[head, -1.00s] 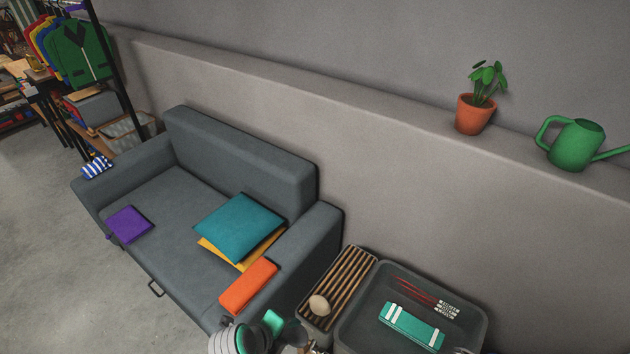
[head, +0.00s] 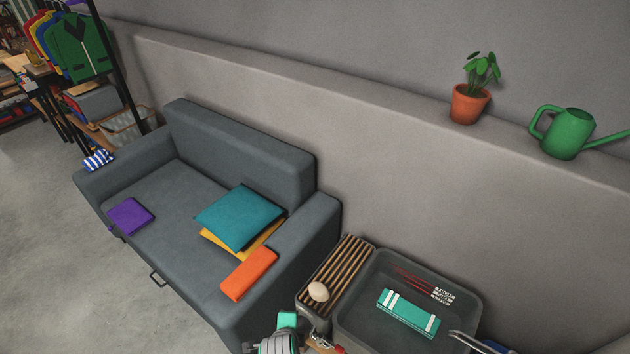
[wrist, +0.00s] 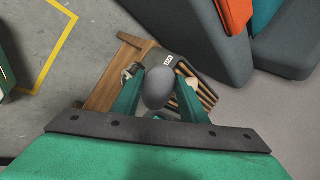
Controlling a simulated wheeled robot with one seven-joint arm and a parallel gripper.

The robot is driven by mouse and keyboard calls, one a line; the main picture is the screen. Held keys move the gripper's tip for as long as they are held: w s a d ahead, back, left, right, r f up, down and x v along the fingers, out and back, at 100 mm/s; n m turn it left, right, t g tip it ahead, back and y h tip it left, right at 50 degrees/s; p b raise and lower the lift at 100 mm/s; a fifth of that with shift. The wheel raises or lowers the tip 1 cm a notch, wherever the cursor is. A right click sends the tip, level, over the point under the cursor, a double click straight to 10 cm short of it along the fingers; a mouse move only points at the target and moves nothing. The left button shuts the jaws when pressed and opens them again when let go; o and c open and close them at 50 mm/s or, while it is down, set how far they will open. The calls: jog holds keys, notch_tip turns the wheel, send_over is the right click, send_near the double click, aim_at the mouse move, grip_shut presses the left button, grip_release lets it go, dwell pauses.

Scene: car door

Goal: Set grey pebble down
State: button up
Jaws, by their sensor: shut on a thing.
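The grey pebble (wrist: 157,90) is a smooth, dark grey oval in the wrist view. My gripper (wrist: 160,80) has green fingers shut on its two sides, and a slatted wooden rack (wrist: 206,95) lies beyond it. I cannot tell how high the pebble is above what is below. In the head view my gripper's green part (head: 287,320) shows at the bottom edge, left of the rack (head: 338,272); the pebble is hidden there.
A pale egg-shaped stone (head: 318,291) rests on the rack's slats. A grey basin (head: 365,325) with a teal striped item (head: 408,313) and red sticks stands to the right. A grey sofa (head: 180,200) with cushions and an orange item (head: 249,274) is at left.

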aim_at(308, 324)
jog(key=shift+w+d+f+n+y, duration=0.1)
jog(key=shift+f+n+y, duration=0.3)
jog(key=shift+f+n, duration=0.15)
jog(key=f+n+y, duration=0.1)
jog(key=n, duration=0.2)
jog(key=shift+w+d+f+y, duration=0.4)
jog(key=n, duration=0.1)
jog(key=d+f+n+g+y, duration=0.1)
jog(key=n, duration=0.1)
jog(key=w+f+n+y, duration=0.1)
jog(key=n, duration=0.1)
jog(key=shift+d+g, duration=0.15)
jog(key=shift+g, duration=0.15)
jog(key=n, duration=0.1)
jog(key=n+y, duration=0.1)
jog(key=d+n+g, duration=0.1)
jog(key=shift+w+f, duration=0.3)
jog(key=shift+f, duration=0.05)
jog(key=n, duration=0.1)
jog(key=n+g, duration=0.1)
jog(key=d+n+y, duration=0.1)
jog(key=shift+w+d+f+g, duration=0.1)
jog(key=shift+w+f+g, duration=0.15)
jog(key=shift+w+g, duration=0.15)
jog(key=n, duration=0.1)
jog(key=d+n+g, duration=0.2)
jog(key=shift+w+n, duration=0.25)
jog(key=shift+n, duration=0.1)
